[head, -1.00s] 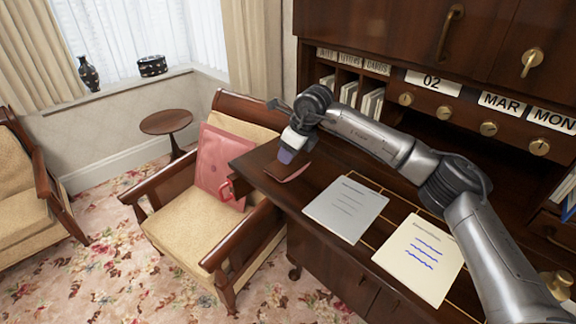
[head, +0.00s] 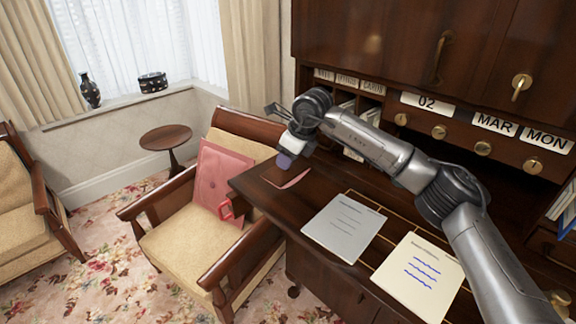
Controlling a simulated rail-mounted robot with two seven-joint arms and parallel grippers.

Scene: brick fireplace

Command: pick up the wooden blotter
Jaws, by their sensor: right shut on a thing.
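The wooden blotter (head: 288,179) shows as a small reddish-brown piece just below my right gripper, over the left end of the desk (head: 262,203). My right gripper (head: 286,161) points down and is shut on it. The hand hides most of the blotter and the grip itself. The blotter seems a little above the desktop, though the exact gap is hard to tell. My left gripper is not in view.
A grey sheet (head: 344,226) and a cream sheet (head: 420,276) lie on the desk. Pigeonholes and brass-knobbed drawers rise behind. An armchair (head: 185,245) with a pink cushion (head: 220,175) stands left of the desk.

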